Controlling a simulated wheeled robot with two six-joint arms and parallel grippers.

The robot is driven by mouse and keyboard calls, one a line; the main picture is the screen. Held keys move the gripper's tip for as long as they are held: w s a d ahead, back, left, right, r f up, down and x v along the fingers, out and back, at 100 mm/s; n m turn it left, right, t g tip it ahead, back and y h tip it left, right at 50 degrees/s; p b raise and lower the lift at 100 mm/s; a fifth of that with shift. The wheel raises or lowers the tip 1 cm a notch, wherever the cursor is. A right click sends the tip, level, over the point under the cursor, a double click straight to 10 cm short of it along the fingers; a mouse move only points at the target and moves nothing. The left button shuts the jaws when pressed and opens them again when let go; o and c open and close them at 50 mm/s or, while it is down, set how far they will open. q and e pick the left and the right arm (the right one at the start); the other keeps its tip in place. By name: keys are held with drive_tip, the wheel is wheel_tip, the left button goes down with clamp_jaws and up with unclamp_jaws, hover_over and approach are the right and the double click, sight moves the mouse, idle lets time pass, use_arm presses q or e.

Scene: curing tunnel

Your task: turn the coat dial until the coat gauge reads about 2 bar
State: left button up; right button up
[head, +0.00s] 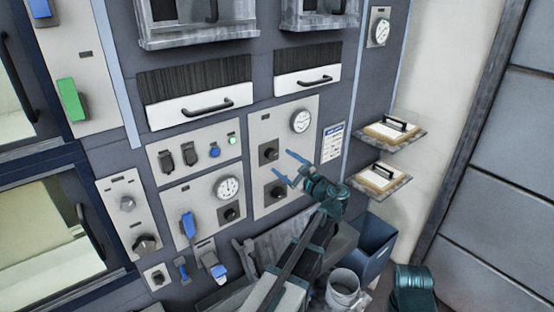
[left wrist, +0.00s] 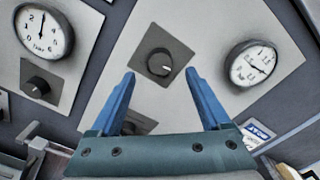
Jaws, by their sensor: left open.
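A pale panel holds a round white gauge (head: 301,120) with an upper dark dial (head: 268,152) and a lower dark dial (head: 278,190). I cannot read which is the coat dial. My left gripper (head: 283,163) is open and empty in front of this panel. In the left wrist view, the upper dial (left wrist: 160,62) shows between and just beyond the blue fingertips (left wrist: 160,73), with no visible contact. The gauge (left wrist: 252,65) is to its right; its needle points to the picture's lower right, and its numbers are too small to read. The lower dial is partly hidden behind the gripper.
A neighbouring panel has another gauge (head: 228,187) and dial (head: 230,213), with a blue lever (head: 188,225). Two small shelves with clipboards (head: 385,129) jut out at right. A blue bin (head: 372,247) and a white bucket (head: 343,287) stand below.

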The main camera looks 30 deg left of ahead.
use_arm(q)
drive_tip(key=v, duration=0.8)
drive_tip(key=shift+s+d, duration=0.2)
drive_tip(key=shift+d, duration=0.1)
drive_tip(key=s+d+f+n+g+h+b, duration=0.1)
drive_tip(key=s+d+f+n+h+b, duration=0.15)
drive_tip(key=f, duration=0.55)
drive_tip(key=s+d+f+n+g+h+b, duration=0.1)
drive_tip(key=s+d+f+n+h+b, duration=0.2)
drive_tip(key=f, duration=0.4)
drive_tip(key=s+d+f+n+g+h+b, duration=0.1)
drive_tip(key=s+d+f+g+h+b, duration=0.15)
drive_tip(key=s+d+f, duration=0.4)
drive_tip(key=s+d+f+n+g+h+b, duration=0.2)
drive_tip(key=s+d+f+n+h+b, duration=0.1)
drive_tip(key=s+d+f+h, duration=0.4)
drive_tip(key=s+d+f+n, duration=0.1)
drive_tip(key=s+d+f, duration=0.1)
drive_tip(key=d+f, duration=0.2)
drive_tip(key=shift+s+d+f, duration=0.25)
drive_tip(key=shift+s+d, duration=0.05)
drive_tip(key=shift+d, duration=0.35)
drive_tip(key=shift+g, duration=0.25)
drive_tip(key=shift+c, duration=0.3)
